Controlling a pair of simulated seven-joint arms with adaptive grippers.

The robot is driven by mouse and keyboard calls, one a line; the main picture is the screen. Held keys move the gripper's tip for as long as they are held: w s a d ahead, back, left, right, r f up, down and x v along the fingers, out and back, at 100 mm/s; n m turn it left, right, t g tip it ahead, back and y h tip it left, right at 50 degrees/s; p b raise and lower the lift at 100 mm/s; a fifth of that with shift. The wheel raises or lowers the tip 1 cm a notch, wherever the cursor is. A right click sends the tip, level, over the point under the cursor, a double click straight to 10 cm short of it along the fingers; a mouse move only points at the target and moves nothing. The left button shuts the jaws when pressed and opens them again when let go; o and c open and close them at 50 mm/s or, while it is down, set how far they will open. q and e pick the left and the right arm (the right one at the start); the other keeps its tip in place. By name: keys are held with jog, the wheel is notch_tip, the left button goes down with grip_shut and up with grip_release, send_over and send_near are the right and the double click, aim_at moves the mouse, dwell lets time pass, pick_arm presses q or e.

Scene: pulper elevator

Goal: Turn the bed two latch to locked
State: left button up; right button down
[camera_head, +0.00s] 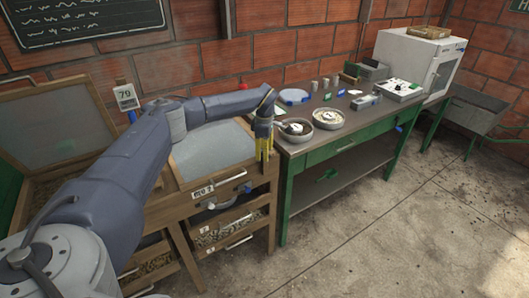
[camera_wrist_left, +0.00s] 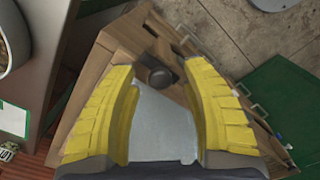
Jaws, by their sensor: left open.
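The bed two cabinet (camera_head: 203,192) carries a "BED 2" label on its wooden front and has a pale grey top. My left gripper (camera_head: 264,155), with yellow fingers, points down by the right edge of this top. In the left wrist view the gripper (camera_wrist_left: 152,62) is open, its fingers apart. A dark round knob (camera_wrist_left: 162,77) on the wooden frame shows between the fingers, apparently untouched; it may be the latch. I cannot tell which way it is turned. A small dark piece (camera_head: 247,187) also shows near the front right corner. My right gripper is not in view.
A green bench (camera_head: 335,147) stands close on the right, with two round bowls (camera_head: 328,118) near the gripper. A raised grey lid (camera_head: 58,127) is at the left. Drawers with beans (camera_head: 228,228) are below the label. The floor at right is clear.

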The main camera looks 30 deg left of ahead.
pick_arm(q)
jog(key=shift+o, duration=0.3)
grip_shut()
jog(key=shift+n, duration=0.3)
jog(key=n, duration=0.3)
jog(key=shift+n, duration=0.4)
jog(key=n, duration=0.4)
jog(key=shift+n, duration=0.3)
jog(key=n, duration=0.4)
jog(key=shift+n, duration=2.4)
